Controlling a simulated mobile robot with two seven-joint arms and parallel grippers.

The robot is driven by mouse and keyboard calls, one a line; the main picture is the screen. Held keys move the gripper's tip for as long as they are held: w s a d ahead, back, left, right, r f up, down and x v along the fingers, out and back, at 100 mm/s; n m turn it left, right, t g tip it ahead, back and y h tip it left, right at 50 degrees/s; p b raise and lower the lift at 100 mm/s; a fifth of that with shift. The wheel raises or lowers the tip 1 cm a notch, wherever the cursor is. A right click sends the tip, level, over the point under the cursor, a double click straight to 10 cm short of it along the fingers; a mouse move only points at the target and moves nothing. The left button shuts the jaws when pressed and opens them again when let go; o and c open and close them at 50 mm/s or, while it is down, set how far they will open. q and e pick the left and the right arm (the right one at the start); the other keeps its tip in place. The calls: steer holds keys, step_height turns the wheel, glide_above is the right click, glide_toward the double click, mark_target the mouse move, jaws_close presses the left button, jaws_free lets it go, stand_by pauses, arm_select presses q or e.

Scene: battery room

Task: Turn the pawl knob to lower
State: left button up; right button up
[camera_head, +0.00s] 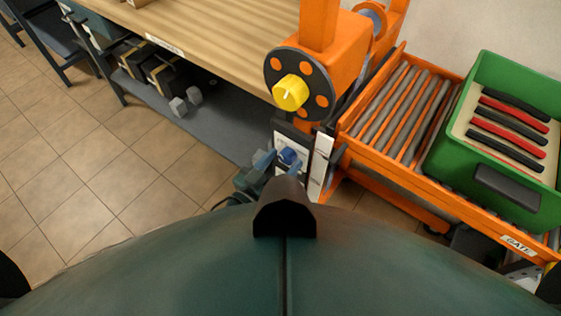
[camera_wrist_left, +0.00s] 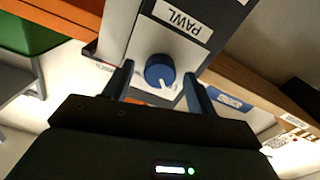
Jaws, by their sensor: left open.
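The blue pawl knob (camera_wrist_left: 160,72) sits on a white panel (camera_wrist_left: 183,40) under a label reading PAWL in the left wrist view. A light pointer mark on the knob faces toward the gripper side and slightly right. My left gripper (camera_wrist_left: 157,80) is open, with one finger on each side of the knob; I cannot tell whether they touch it. In the head view the blue knob (camera_head: 288,156) shows small on the orange post's panel, with my left gripper (camera_head: 268,160) at it. My right gripper is not in view.
A yellow knob (camera_head: 290,92) on a dark disc is above the panel. An orange roller conveyor (camera_head: 398,105) holds a green crate (camera_head: 455,125) with red and black cables at right. A wooden bench (camera_head: 215,45) stands at upper left. Tiled floor is clear at left.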

arm_select(q)
steer(key=shift+c, duration=0.5)
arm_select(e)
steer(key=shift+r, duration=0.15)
arm_select(q)
steer(key=c, duration=0.9)
